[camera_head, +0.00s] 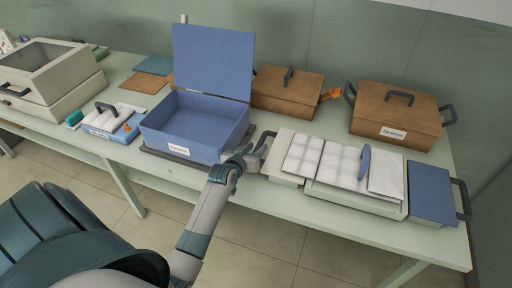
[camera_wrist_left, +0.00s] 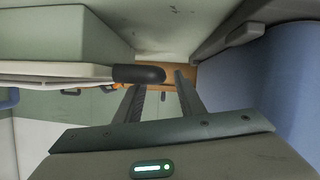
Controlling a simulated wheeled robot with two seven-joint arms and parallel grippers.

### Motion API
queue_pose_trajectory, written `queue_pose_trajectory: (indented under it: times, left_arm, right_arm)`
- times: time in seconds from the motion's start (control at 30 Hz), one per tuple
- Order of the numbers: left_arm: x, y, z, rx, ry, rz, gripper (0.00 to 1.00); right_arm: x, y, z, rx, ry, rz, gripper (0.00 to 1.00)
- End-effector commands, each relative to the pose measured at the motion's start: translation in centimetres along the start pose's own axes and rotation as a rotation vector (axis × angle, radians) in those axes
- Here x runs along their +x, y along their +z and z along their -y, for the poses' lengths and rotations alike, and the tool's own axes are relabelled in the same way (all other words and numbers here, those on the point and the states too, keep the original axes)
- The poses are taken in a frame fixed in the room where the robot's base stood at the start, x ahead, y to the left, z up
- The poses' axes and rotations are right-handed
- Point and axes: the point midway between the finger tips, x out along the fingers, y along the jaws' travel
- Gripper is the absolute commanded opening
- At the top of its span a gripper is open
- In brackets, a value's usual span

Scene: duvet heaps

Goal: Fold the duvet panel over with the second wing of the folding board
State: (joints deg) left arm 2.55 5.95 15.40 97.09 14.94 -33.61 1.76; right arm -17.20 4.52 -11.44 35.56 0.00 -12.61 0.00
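The white quilted duvet panel (camera_head: 338,165) lies on the folding board (camera_head: 355,200). Its left part (camera_head: 302,155) lies over the board's pale left wing (camera_head: 284,160); its right part (camera_head: 387,176) ends short of the blue right wing (camera_head: 432,192), which lies flat. The left wing's dark handle (camera_head: 266,140) sticks out to the left. My left gripper (camera_head: 248,158) is low beside this handle. In the left wrist view its fingers (camera_wrist_left: 160,85) are apart, with a dark handle end (camera_wrist_left: 140,74) near their tips; contact is unclear. My right gripper is out of view.
An open blue box (camera_head: 196,125) on a dark base stands just left of my left gripper. Two brown lidded boxes (camera_head: 288,92) (camera_head: 396,115) stand behind the board. A blue upright piece (camera_head: 364,163) stands on the panel. The table's front edge (camera_head: 330,222) is clear.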

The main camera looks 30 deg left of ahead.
Motion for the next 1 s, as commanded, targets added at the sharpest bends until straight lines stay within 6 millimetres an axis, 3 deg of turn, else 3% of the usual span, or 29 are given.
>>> queue_pose_trajectory:
  times: [0.4,0.57,1.0]
  left_arm:
    - [0.5,0.0,0.0,0.0,0.0,0.0,0.36]
    - [0.5,0.0,0.0,0.0,0.0,0.0,0.0]
    - [1.3,-1.2,-0.4,0.029,-0.012,-0.002,0.0]
  right_arm:
    - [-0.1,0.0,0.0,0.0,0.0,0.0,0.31]
    - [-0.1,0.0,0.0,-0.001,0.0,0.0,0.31]
    - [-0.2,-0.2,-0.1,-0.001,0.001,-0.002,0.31]
